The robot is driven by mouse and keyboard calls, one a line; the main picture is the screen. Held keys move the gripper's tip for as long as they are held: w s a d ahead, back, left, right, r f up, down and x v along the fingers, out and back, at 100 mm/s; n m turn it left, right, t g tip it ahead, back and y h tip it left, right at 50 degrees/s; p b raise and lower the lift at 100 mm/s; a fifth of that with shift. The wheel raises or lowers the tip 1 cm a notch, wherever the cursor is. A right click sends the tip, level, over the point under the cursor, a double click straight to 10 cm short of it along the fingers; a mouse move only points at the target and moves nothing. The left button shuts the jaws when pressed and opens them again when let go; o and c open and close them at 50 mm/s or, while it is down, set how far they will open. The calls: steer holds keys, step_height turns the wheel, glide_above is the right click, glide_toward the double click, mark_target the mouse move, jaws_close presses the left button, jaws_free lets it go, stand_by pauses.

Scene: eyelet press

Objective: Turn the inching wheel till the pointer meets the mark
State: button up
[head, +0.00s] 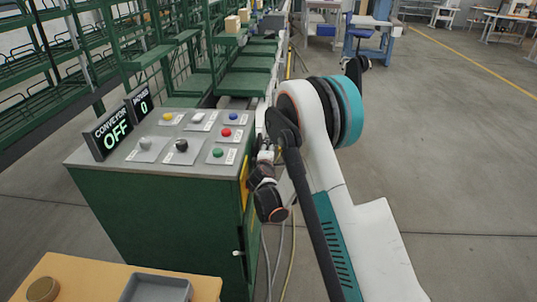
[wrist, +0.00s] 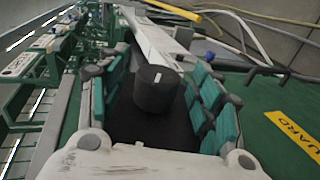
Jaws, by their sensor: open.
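My gripper (wrist: 160,82) is open in the wrist view, with teal-padded fingers on the left and right. Between them shows a dark round cylinder (wrist: 154,92) with a small pale mark on its top; I cannot tell whether it is the inching wheel or touches the fingers. A pale bar lies behind it. In the head view my arm reaches down beside the right side of the green cabinet (head: 160,220), and its links hide much there. No pointer or mark can be made out for sure.
The cabinet top carries several coloured buttons and a sign (head: 112,132) reading CONVEYOR OFF. A yellow label (wrist: 296,134) reading GUARD sits on a green surface at right. Cables hang beside the cabinet. A grey tray (head: 155,289) lies at the front.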

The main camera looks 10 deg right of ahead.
step_height(320, 180, up, 10)
stand_by(0.6)
